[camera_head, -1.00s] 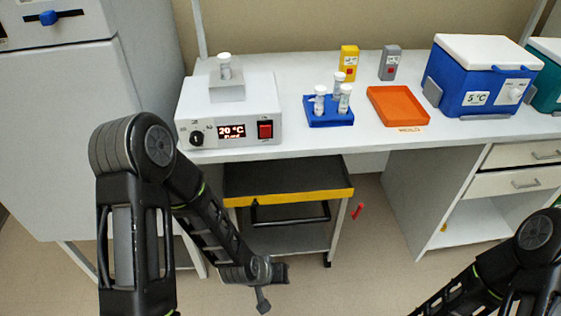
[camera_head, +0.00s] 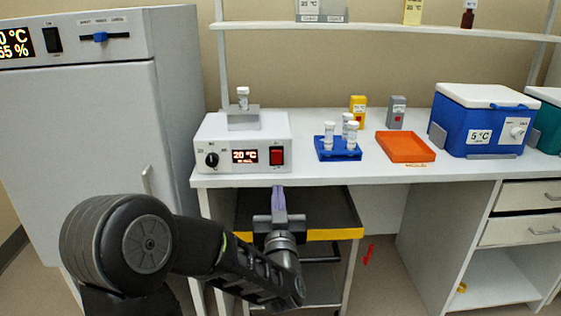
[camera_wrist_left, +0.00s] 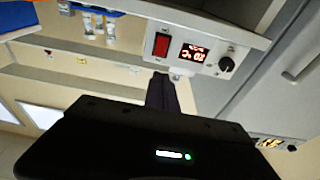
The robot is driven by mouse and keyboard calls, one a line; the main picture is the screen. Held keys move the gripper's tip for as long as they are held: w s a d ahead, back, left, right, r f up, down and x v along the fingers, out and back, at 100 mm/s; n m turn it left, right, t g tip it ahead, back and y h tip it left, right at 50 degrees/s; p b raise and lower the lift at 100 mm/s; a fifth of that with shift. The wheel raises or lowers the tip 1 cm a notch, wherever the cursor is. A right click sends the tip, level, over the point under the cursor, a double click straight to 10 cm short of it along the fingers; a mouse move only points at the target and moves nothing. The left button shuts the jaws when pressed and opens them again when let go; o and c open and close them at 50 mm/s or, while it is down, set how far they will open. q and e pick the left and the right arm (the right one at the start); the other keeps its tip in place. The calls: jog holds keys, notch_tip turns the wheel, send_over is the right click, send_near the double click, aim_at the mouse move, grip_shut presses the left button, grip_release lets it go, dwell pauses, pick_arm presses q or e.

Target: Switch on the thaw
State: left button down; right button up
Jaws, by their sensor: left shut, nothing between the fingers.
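A white thaw unit (camera_head: 242,150) stands on the bench at the left, with a black knob (camera_head: 211,160), a lit display reading 20 °C (camera_head: 244,156) and a red rocker switch (camera_head: 277,156). A capped vial (camera_head: 242,98) sits in the block on its top. My left gripper (camera_head: 278,192) is shut and empty, just below and in front of the red switch, apart from it as far as I can tell. The left wrist view shows the fingers (camera_wrist_left: 160,90) pointing toward the unit's front, with the red switch (camera_wrist_left: 161,45) close by. My right gripper is out of view.
A blue rack (camera_head: 338,150) with several vials, an orange tray (camera_head: 405,147), a yellow box (camera_head: 358,108) and a grey box (camera_head: 396,112) stand right of the unit. A blue cooler (camera_head: 480,122) is further right. A tall white cabinet (camera_head: 80,140) is at the left.

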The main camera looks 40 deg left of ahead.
pick_arm(q)
jog(key=shift+w+a, duration=0.1)
jog(key=p, duration=0.4)
send_near(276, 151)
jog(key=x, duration=0.6)
jog(key=shift+w+a, duration=0.25)
jog(key=shift+w, duration=0.05)
jog(key=shift+r, duration=0.1)
jog(key=shift+w+a+r+p, duration=0.1)
jog(key=shift+w+r+p, duration=0.1)
jog(key=shift+r+p, duration=0.35)
jog(key=shift+f+g, duration=0.3)
jog(key=shift+f, duration=0.15)
